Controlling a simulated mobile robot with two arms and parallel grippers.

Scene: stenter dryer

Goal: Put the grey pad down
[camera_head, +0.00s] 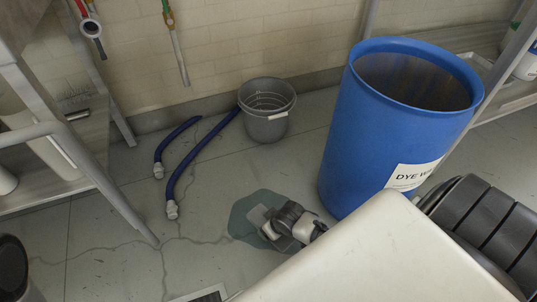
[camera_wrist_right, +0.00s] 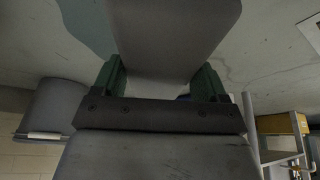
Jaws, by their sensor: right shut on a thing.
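The grey pad (camera_head: 259,215) is at the puddle in the head view, partly hidden behind my right gripper. In the right wrist view the pad (camera_wrist_right: 170,40) fills the space between the two green fingers. My right gripper (camera_head: 270,229) is shut on it, and it also shows in the right wrist view (camera_wrist_right: 160,82). A dark teal puddle (camera_head: 240,212) lies on the floor under and around the pad. I cannot tell whether the pad touches the floor. My left gripper is not in view.
A blue drum (camera_head: 350,140) labelled as dye stands right of the puddle. A grey bucket (camera_head: 268,118) stands by the wall, with blue hoses (camera_head: 190,165) on the floor to its left. A grey rack (camera_head: 95,175) stands at the left.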

